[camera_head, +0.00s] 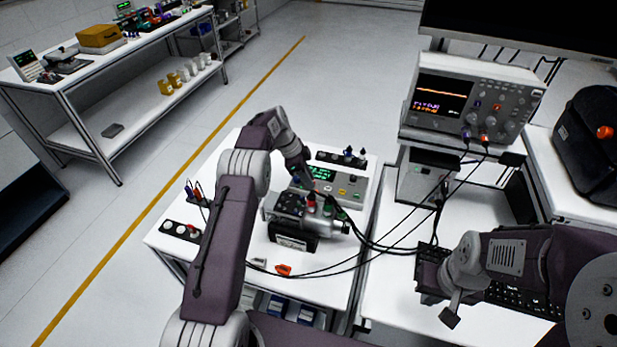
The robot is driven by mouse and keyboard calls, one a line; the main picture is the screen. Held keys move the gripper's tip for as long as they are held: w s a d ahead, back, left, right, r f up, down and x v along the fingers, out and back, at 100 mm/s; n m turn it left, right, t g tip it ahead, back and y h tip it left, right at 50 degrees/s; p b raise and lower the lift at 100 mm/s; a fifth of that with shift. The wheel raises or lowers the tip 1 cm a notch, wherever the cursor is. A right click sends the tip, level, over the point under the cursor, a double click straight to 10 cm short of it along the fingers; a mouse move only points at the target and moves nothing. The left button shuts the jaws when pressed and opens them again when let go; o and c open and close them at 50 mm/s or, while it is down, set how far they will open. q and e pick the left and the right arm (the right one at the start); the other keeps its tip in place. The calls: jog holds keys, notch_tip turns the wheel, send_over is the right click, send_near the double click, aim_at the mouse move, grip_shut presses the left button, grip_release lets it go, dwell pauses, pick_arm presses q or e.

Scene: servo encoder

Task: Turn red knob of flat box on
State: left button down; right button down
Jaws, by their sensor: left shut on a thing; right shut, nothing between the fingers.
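The flat box (355,187) is a grey unit with a lit green display and small coloured buttons on the white table, behind the servo device. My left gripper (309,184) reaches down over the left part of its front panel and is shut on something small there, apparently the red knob. The knob itself is hidden by the fingers, so I cannot see its angle. My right gripper (450,316) is shut and empty above the right-hand table, near the black keyboard, well away from the flat box.
An orange clip (283,270) lies at the table front. Power strips edge the table. A black bag (588,140) stands far right.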

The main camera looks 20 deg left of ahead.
pick_arm(q)
jog(key=c, duration=1.2)
grip_release()
jog(key=shift+c, duration=0.2)
jog(key=v, duration=0.9)
jog(key=shift+a, duration=0.1)
